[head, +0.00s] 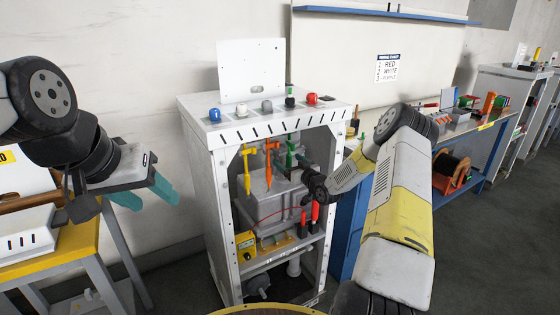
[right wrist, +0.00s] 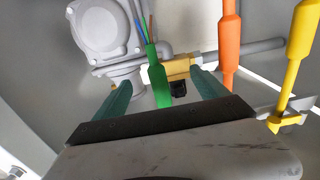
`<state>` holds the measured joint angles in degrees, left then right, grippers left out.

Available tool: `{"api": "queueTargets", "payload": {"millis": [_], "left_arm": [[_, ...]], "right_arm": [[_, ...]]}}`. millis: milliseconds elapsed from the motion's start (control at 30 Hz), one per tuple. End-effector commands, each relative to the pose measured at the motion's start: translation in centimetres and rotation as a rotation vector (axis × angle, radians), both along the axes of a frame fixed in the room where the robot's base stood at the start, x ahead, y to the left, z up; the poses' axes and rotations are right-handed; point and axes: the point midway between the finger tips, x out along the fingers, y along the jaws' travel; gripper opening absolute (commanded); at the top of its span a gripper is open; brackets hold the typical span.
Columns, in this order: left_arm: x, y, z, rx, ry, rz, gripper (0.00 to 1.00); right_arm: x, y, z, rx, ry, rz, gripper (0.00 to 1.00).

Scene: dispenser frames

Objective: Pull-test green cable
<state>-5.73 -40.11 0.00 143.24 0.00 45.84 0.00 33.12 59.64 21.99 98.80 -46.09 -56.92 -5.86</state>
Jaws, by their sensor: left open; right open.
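The green cable (head: 290,152) hangs inside the open grey cabinet (head: 212,180), to the right of the orange cable (head: 268,168) and the yellow cable (head: 246,165). In the right wrist view the green cable (right wrist: 158,85) shows a thick green sleeve with thin coloured wires at one end. My right gripper (right wrist: 163,90) is open, with one teal finger on each side of the green sleeve and gaps visible. In the head view its fingers are mostly hidden at the cabinet opening. My left gripper (head: 145,195) is open and empty, left of the cabinet.
Coloured knobs (head: 267,106) and a white panel (head: 252,70) stand on the cabinet top. A grey box (head: 275,205) and a yellow device (head: 245,245) are inside. A yellow-edged table (head: 80,240) is at left, a blue workbench (head: 480,140) at right.

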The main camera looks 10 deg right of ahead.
Motion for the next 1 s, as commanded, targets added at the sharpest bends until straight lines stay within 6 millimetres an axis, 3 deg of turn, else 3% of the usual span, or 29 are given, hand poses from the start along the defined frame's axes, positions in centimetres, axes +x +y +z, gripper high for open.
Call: {"api": "queueTargets", "payload": {"millis": [67,367,1000], "left_arm": [[0.0,0.0,0.0,0.000,0.000,0.000,0.53],[0.0,0.0,0.0,0.000,0.000,0.000,0.53],[0.0,0.0,0.0,0.000,0.000,0.000,0.53]], "right_arm": [[0.0,0.0,0.1,0.001,-0.002,0.000,1.00],[-0.3,-0.1,0.2,0.000,-0.004,0.000,1.00],[-6.3,-2.3,0.2,0.000,-0.004,0.000,1.00]]}}
